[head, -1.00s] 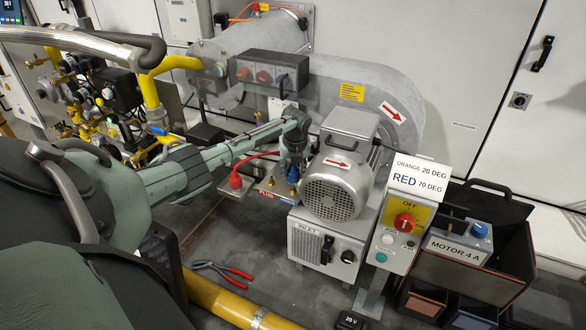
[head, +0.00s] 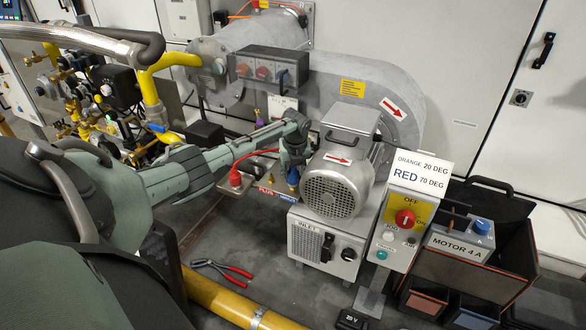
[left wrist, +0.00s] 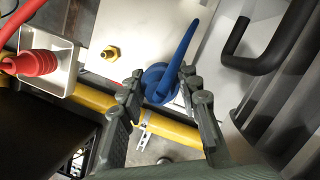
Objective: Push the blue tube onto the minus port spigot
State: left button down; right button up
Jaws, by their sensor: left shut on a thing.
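My left gripper (left wrist: 166,98) is shut on the blue tube (left wrist: 181,48), whose thick round blue end lies between the fingers. In the head view the left gripper (head: 293,170) is over the port plate beside the motor, with a little blue of the tube (head: 293,178) showing below it. The minus port spigot is hidden under the tube end and fingers, so I cannot tell whether the tube sits around it or above it. A bare brass spigot (left wrist: 111,53) stands on the pale plate (left wrist: 140,25), apart from the gripper. My right gripper is not in view.
A red boot with a red tube (left wrist: 38,63) sits in a white holder beside the plate. A black handle (left wrist: 262,55) is close on the right. The grey motor (head: 335,190) stands right of the gripper. Red-handled pliers (head: 225,270) lie on the floor.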

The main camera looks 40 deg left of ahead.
pick_arm(q)
jog(key=shift+f, duration=0.4)
jog(key=c, duration=1)
grip_release()
jog(key=v, duration=1.2)
jog(key=shift+s, duration=0.1)
